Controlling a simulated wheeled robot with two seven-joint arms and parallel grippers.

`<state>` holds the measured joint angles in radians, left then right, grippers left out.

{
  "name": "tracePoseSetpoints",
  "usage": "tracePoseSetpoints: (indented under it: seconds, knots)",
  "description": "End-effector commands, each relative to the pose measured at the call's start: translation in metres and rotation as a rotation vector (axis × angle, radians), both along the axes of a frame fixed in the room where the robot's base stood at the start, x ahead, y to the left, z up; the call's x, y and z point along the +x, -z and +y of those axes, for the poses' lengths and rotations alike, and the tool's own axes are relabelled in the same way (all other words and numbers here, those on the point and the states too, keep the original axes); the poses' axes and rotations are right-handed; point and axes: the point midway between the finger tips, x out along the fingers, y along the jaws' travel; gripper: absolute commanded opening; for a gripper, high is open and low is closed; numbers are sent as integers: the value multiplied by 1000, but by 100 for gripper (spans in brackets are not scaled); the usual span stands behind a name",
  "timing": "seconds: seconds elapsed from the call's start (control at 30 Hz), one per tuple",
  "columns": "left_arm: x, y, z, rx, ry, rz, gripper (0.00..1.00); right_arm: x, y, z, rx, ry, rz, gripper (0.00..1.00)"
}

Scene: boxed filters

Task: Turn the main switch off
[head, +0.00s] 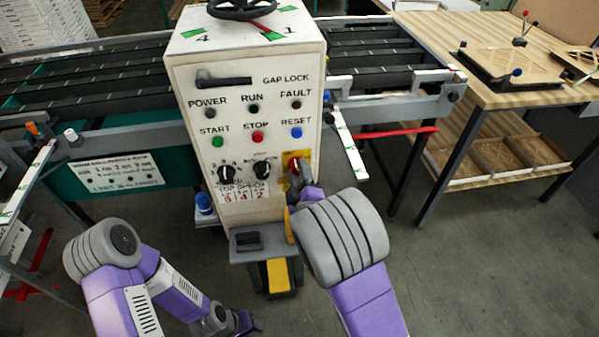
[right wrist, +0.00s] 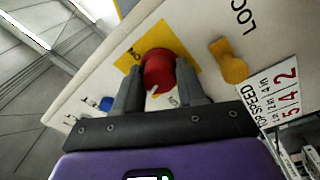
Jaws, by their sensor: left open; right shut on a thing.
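The main switch is a red rotary knob (head: 294,162) on a yellow plate at the lower right of the cream control panel (head: 240,130). In the right wrist view the red knob (right wrist: 160,68) shows large, with a small white mark on its face; the lettering around it is too blurred to read surely. My right gripper (right wrist: 158,82) is shut on the knob, one grey finger on each side.
The panel also carries a black gap lock handle (head: 224,81), several buttons, and dark dials (head: 228,173). A yellow peg (right wrist: 228,62) sticks out near the knob. A grey bracket (head: 250,243) juts out below. A conveyor (head: 90,75) stands behind; a wooden table (head: 480,75) is at right.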

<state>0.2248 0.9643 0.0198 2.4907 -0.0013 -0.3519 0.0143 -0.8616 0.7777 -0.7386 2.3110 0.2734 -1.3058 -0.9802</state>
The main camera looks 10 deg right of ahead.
Motion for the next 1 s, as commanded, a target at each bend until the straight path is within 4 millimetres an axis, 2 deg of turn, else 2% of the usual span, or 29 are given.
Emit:
tracePoseSetpoints:
  seconds: [0.03, 0.67, 0.7, 0.87, 1.0]
  knots:
    - [0, -1, 0, 0, 0, 0, 43, 2, -5, -1, -15, 4, -13, 9]
    - [0, -2, 0, 0, 0, 0, 43, 2, -5, -2, -66, 5, -15, 9]
    - [0, -2, 0, 0, 0, 0, 43, 2, -5, -2, -66, 5, -15, 41]
    - [0, -2, 0, 0, 0, 0, 43, 2, -4, -1, -66, 4, -13, 65]
    - [0, -2, 0, 0, 0, 0, 43, 1, -3, -1, -66, 2, -8, 65]
